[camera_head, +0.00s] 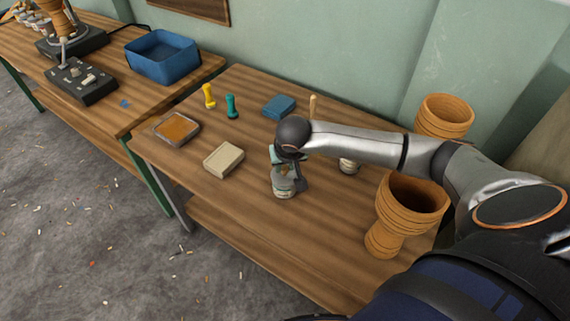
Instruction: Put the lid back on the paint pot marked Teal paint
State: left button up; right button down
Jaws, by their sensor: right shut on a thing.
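A small paint pot (284,188) with a pale body and a teal band stands upright on the wooden table, near its front edge. Its label is too small to read. My right gripper (286,171) points down right over this pot, shut on what seems to be the lid. The fingers and wrist hide most of the lid, so I cannot tell whether it touches the rim. A second small pot (348,167) stands to the right, partly behind my right arm. My left gripper is not in view.
Two goblet drums (405,211) (444,117) stand at the right. A beige block (223,160), an orange-filled tray (176,129), yellow (209,96) and teal (231,106) handled tools and a blue block (279,106) lie left and behind.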

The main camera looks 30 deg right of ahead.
dwell(0.5)
dwell(0.6)
jog(key=shift+f+b, duration=0.15)
jog(key=shift+b, duration=0.65)
dwell(1.1)
dwell(0.3)
jog(key=shift+c, duration=0.4)
grip_release()
dwell(0.3)
jog(key=shift+r+p, duration=2.3)
jog(key=shift+r, duration=1.25)
